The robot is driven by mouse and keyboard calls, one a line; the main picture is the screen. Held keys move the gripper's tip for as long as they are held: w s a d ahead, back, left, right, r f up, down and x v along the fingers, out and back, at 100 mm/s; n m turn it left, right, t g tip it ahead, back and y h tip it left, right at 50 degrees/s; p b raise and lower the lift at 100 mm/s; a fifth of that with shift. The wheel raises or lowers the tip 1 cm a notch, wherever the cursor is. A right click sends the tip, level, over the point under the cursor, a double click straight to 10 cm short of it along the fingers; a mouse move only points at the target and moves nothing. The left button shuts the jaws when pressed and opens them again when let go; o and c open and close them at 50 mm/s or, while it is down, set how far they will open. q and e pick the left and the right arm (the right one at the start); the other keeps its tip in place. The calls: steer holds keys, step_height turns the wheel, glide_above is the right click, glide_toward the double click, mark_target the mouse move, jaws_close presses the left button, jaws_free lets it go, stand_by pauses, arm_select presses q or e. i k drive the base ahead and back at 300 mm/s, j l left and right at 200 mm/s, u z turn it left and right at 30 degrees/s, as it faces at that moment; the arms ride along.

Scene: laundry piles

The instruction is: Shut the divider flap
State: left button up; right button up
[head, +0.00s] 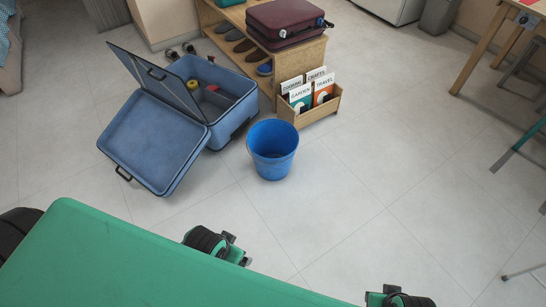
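A blue suitcase (226,123) lies open on the floor at the upper left of the head view. Its lid (150,140) is folded out to the front left, tilted, with a dark handle at its lower edge. Inside the compartment lie a yellow item (192,85) and a red item (212,89); the flap partly hides the left end. Neither of my grippers is in view.
A blue bucket (273,149) stands just right of the suitcase. Behind it are a wooden box of books (310,114) and a shoe rack (278,62) carrying a maroon suitcase (284,22). A wooden table (487,48) is at the right. The central floor is clear.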

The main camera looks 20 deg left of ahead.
mark_target(168, 86)
steer(key=u, duration=1.5)
steer(key=i+u, duration=0.1)
steer(key=u, duration=0.3)
steer(key=i+l+u, duration=0.1)
steer(key=u, duration=0.3)
